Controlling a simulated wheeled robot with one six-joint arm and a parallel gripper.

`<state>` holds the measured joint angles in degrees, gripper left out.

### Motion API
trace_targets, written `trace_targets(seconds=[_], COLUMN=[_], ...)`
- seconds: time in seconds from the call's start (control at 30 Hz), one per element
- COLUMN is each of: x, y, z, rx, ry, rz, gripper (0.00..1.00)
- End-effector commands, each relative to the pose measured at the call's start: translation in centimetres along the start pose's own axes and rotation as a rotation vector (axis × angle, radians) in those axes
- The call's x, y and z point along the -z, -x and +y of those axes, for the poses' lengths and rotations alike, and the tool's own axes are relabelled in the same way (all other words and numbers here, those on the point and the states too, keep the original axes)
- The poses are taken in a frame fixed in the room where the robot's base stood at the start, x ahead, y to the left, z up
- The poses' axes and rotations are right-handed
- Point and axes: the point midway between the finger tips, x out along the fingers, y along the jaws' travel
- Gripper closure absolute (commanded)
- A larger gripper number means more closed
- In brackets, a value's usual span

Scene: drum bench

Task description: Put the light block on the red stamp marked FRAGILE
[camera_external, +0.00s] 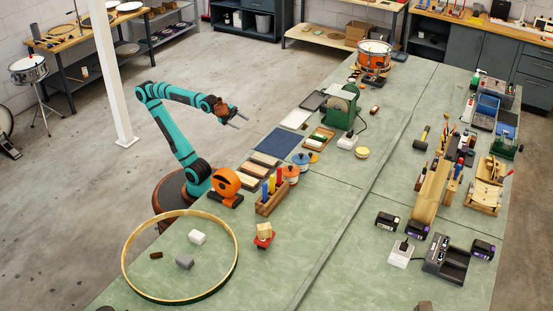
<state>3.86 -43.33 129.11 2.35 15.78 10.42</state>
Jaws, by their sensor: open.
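A small red piece (264,241) stands on the green bench, right of the hoop; any marking on it is too small to read. A light tan block (264,230) sits on top of it; I cannot tell whether the two are separate. Inside the large wooden hoop (236,246) lie a white block (197,237), a grey block (184,262) and a small dark brown piece (156,255). My gripper (240,120) is open and empty, raised and well apart from all of these, up and left of the bench's tools.
A wooden holder (271,202) with coloured handles and an orange round device (227,187) stand behind the red piece. A green grinder (341,107) and an orange drum (374,57) are farther back.

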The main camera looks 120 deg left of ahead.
Motion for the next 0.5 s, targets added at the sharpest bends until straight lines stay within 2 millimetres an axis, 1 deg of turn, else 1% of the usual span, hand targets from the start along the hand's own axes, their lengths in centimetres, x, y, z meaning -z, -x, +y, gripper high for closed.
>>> trace_targets(seconds=[0.03, 0.2, 0.33, 0.5], x=[-0.9, -3.2, -4.1, -4.4], y=[1.3, 4.0, 5.0, 5.2], z=[-0.3, -0.8, -1.0, -1.0], rx=[0.019, 0.057, 0.070, 0.073], ry=[0.045, 0.169, 0.218, 0.233], rz=[0.029, 0.105, 0.138, 0.147], gripper=[0.42, 0.42, 0.42, 0.42])
